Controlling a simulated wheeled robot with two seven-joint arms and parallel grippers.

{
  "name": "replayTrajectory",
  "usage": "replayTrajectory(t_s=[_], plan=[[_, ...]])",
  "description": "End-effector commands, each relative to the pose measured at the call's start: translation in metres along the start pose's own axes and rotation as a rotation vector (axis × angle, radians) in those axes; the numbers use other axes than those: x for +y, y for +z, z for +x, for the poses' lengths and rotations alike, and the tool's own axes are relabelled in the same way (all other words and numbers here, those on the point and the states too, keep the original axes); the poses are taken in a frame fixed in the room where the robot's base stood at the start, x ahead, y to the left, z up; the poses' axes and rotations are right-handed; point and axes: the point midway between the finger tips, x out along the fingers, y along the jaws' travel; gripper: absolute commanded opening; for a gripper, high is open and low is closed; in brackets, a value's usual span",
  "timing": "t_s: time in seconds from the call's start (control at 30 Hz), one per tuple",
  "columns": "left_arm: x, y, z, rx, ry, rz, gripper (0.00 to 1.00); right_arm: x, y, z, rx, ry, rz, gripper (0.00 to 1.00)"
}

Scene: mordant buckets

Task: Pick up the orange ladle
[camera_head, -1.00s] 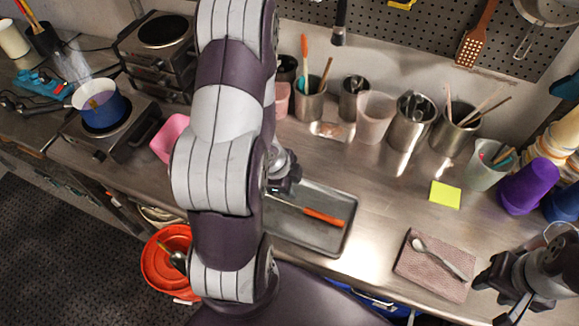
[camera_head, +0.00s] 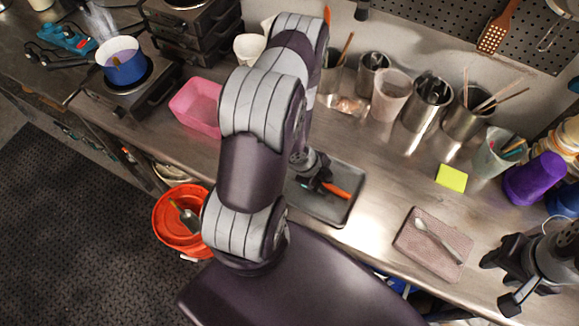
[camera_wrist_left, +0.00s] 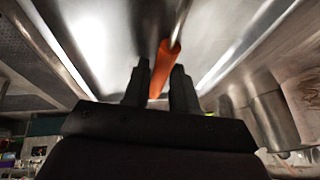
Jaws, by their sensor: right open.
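The orange ladle (camera_head: 338,192) lies in a shallow grey metal tray (camera_head: 340,213) on the counter; only its orange handle clearly shows in the head view. My left gripper (camera_head: 318,185) is low over the tray, at the handle. In the left wrist view the orange handle (camera_wrist_left: 163,67) passes between the two dark fingers of my left gripper (camera_wrist_left: 160,82), which stand apart with some gap beside it. My left arm hides part of the tray and the ladle's other end. My right gripper (camera_head: 498,280) is open at the lower right, away from the ladle.
A pink bin (camera_head: 197,107) is left of my left arm. Metal cups (camera_head: 428,103) with tools stand behind the tray. A spoon (camera_head: 438,240) lies on a folded cloth (camera_head: 408,233) at right. An orange bucket (camera_head: 172,232) is below the counter's front edge. Counter between tray and cloth is clear.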

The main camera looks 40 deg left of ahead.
Motion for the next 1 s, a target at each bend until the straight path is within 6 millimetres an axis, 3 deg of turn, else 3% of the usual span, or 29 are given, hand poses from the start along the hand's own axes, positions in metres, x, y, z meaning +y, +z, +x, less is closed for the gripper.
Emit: replayTrajectory(t_s=[0.07, 0.1, 0.17, 0.53, 0.77, 1.0], plan=[[0.002, 0.001, 0.002, -0.001, 0.004, -0.001, 0.29, 0.000, 0.000, 0.002, 0.000, 0.000, 0.000, 0.43], [0.002, 0.001, 0.002, -0.002, 0.005, -0.001, 0.14, 0.000, 0.000, 0.002, 0.000, 0.000, 0.000, 0.43], [0.002, 0.001, 0.002, -0.002, 0.004, -0.001, 0.00, 0.000, 0.000, 0.002, 0.000, 0.000, 0.000, 0.43], [-0.001, 0.000, -0.002, -0.002, 0.001, 0.000, 0.00, 0.000, 0.000, 0.003, 0.000, 0.000, 0.000, 0.43], [-0.008, -0.013, -0.034, -0.002, -0.002, 0.002, 0.00, 0.000, 0.001, 0.009, 0.000, 0.000, 0.000, 0.43], [0.034, -0.052, -0.061, -0.001, 0.002, 0.003, 0.00, 0.000, 0.003, 0.026, 0.000, 0.000, 0.000, 0.43]])
